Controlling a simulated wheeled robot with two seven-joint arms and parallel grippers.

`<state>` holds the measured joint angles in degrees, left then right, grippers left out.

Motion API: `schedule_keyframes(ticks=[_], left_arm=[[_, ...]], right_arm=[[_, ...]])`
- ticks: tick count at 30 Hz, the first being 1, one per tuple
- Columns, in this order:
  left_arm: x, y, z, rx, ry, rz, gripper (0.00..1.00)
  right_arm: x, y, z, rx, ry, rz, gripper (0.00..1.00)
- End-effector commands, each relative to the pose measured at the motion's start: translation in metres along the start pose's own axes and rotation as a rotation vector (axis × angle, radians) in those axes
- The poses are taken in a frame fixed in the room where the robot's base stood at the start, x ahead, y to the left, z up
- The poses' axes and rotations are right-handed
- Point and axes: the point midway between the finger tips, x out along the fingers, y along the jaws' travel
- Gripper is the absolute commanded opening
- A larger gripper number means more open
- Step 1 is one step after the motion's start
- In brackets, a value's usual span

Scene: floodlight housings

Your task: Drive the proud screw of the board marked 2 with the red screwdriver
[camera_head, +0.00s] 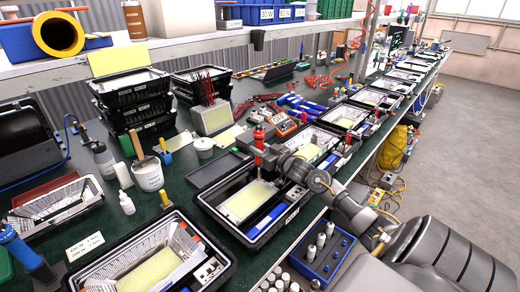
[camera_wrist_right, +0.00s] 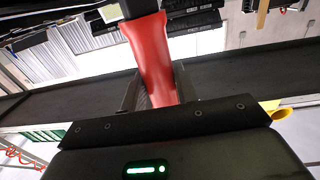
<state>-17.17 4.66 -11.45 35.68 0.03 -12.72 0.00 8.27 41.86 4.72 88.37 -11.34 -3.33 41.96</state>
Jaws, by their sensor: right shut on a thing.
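My right gripper (camera_head: 268,152) reaches in from the right over the nearest middle black housing (camera_head: 205,193). It is shut on the red screwdriver (camera_head: 259,134), which stands roughly upright. In the right wrist view the red handle (camera_wrist_right: 152,55) sits between the two fingers (camera_wrist_right: 156,92). A pale yellow board (camera_head: 245,203) lies in the housing below and left of the gripper. The screwdriver's tip is too small to make out, so I cannot tell whether it touches anything. The proud screw and the number 2 cannot be made out. My left gripper is not in view.
Another housing (camera_head: 215,240) with a yellow board stands at the front left. More housings (camera_head: 350,117) run along the bench to the back right. A blue block with white cylinders (camera_head: 330,256) lies below my right arm. A white tub (camera_head: 148,174) stands left.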

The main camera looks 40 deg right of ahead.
Motion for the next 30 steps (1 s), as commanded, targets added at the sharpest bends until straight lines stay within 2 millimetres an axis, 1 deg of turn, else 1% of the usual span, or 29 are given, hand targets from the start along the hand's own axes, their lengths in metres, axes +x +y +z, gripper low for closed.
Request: schedule_keyframes(ticks=[30], left_arm=[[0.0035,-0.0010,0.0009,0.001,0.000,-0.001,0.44]], right_arm=[[0.0002,0.0003,0.0082,-0.001,0.003,0.000,0.03]])
